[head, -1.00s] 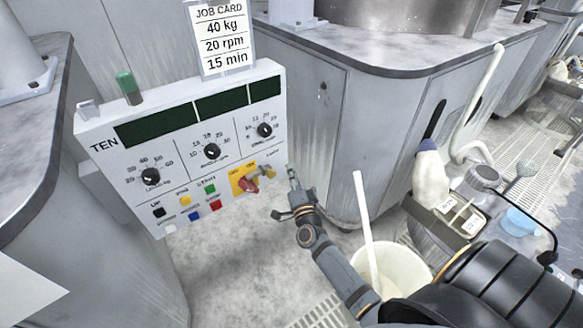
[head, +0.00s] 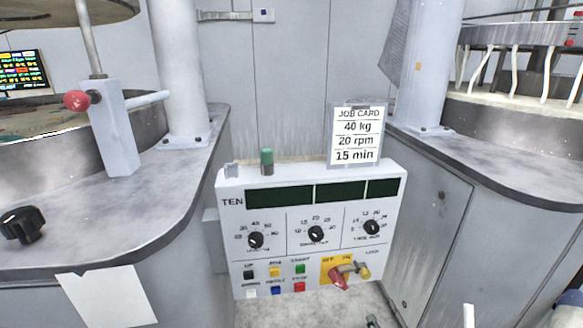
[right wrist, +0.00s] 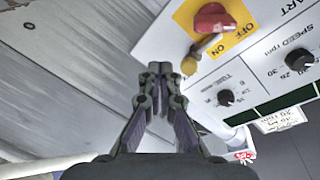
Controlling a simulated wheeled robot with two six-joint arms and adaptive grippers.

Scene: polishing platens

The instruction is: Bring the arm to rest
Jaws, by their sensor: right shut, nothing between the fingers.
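My right gripper shows in the right wrist view (right wrist: 160,70) with its fingers together and nothing between them. In the head view only its tip (head: 372,321) shows at the bottom edge, below the control panel (head: 230,195). The fingertips are apart from the panel, near its red rotary switch (head: 338,278) on a yellow plate. The switch also shows in the right wrist view (right wrist: 213,18), with a brass-coloured piece (right wrist: 197,58) beside it. My left gripper is not in view.
A job card (head: 356,135) reading 40 kg, 20 rpm, 15 min stands on the panel. Grey machine housings flank it left (head: 130,220) and right (head: 440,225). A white pole (head: 468,317) shows at bottom right.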

